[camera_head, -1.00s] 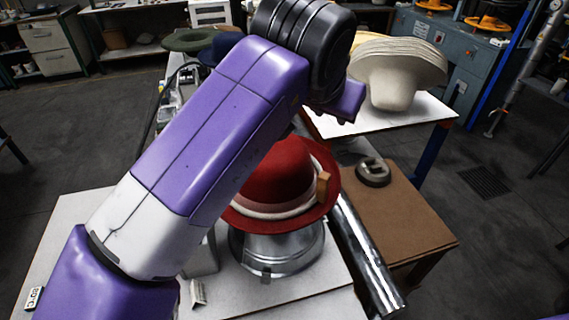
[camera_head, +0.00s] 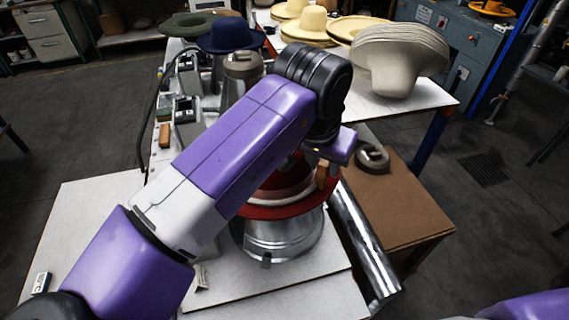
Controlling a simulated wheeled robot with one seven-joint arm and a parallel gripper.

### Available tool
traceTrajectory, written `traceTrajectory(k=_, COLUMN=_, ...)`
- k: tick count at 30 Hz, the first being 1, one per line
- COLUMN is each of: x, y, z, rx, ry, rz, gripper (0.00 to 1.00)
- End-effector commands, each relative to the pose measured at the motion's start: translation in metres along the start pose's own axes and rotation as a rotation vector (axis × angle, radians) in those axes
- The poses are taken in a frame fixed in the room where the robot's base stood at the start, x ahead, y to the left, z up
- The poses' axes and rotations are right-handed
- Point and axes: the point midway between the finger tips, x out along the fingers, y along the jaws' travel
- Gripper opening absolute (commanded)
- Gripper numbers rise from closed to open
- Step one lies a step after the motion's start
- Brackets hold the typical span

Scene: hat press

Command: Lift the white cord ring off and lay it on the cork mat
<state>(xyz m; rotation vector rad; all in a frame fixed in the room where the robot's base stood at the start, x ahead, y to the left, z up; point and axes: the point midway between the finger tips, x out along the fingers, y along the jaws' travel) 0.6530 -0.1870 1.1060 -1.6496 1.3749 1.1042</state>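The red hat (camera_head: 262,212) sits on a round metal block (camera_head: 285,240). The white cord ring (camera_head: 285,195) lies around the base of its crown, and a small tan tab (camera_head: 322,176) stands up at its right side. My gripper (camera_head: 332,150) is over the hat's right side, close to the tab. Its fingers are not clearly visible, so I cannot tell if it is open or touching the tab. My arm hides most of the crown and the ring's left part. A brown, cork-like surface (camera_head: 410,215) tops the low stand at the right; it looks like the cork mat.
A dark round weight (camera_head: 372,158) is on the brown surface's far end. A shiny metal cylinder (camera_head: 358,235) lies between hat and stand. A stack of pale hat bodies (camera_head: 398,55) is behind. The near part of the brown surface is clear.

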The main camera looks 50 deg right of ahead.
Motion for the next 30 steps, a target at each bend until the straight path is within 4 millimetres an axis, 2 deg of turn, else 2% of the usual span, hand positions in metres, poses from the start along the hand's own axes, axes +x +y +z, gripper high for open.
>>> traceTrajectory(k=7, x=0.0025, y=-0.0002, z=-0.0001, rx=0.000, ry=0.001, rz=-0.001, gripper=0.31)
traceTrajectory(k=8, x=0.0025, y=-0.0002, z=-0.0001, rx=0.000, ry=0.001, rz=-0.001, gripper=0.27)
traceTrajectory(k=12, x=0.0024, y=-0.0002, z=-0.0001, rx=0.000, ry=0.001, rz=-0.001, gripper=0.00)
traceTrajectory(k=30, x=0.0021, y=-0.0003, z=-0.0001, rx=0.000, ry=0.001, rz=-0.001, gripper=0.00)
